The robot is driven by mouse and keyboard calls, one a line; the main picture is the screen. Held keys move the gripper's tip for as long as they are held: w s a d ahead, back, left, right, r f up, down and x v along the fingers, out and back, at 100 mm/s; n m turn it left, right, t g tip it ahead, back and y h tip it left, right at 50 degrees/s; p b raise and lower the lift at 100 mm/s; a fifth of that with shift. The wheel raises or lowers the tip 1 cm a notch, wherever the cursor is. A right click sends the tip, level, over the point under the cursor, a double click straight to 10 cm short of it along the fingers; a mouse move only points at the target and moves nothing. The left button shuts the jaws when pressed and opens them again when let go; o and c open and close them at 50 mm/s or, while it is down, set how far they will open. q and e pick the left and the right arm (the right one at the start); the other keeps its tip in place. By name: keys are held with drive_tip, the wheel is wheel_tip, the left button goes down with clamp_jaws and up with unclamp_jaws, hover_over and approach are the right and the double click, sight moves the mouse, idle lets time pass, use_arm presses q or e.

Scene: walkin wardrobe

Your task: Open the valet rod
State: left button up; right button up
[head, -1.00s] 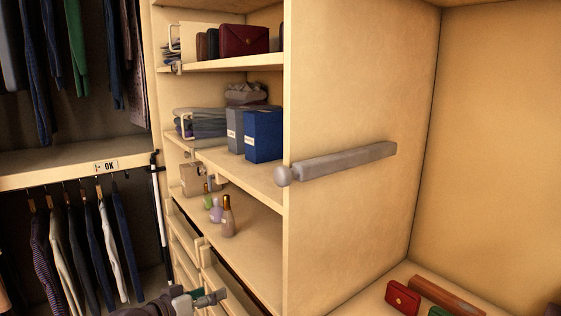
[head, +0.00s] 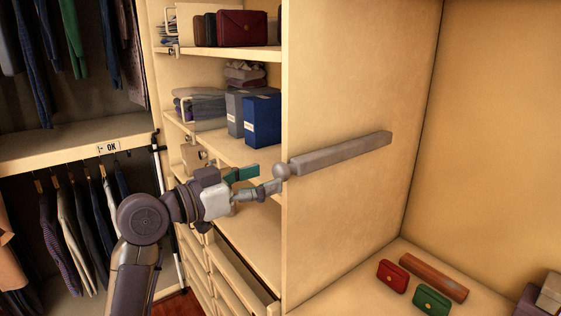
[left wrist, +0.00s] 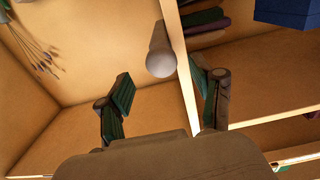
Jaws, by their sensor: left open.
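The valet rod (head: 340,155) is a grey bar fixed along the side of the wooden partition, with a round knob (head: 281,171) at its front end by the panel's edge. My left gripper (head: 262,181) is open and empty just left of the knob in the head view. In the left wrist view the knob (left wrist: 161,62) lies ahead, between the directions of the two spread fingers (left wrist: 163,92), and they do not close on it. The partition's front edge (left wrist: 183,85) also runs between the fingers. My right gripper is not in view.
Shelves left of the partition hold a blue box (head: 263,120), folded clothes and bags. Drawers (head: 240,275) below them stand partly open. Red (head: 393,275) and green (head: 431,300) purses lie on the right-hand surface. Clothes hang at the left.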

sight(276, 174)
use_arm(q)
drive_tip(key=p+x, duration=0.1)
drive_tip(key=x, duration=0.3)
drive_tip(key=shift+w+d, duration=0.3)
clamp_jaws()
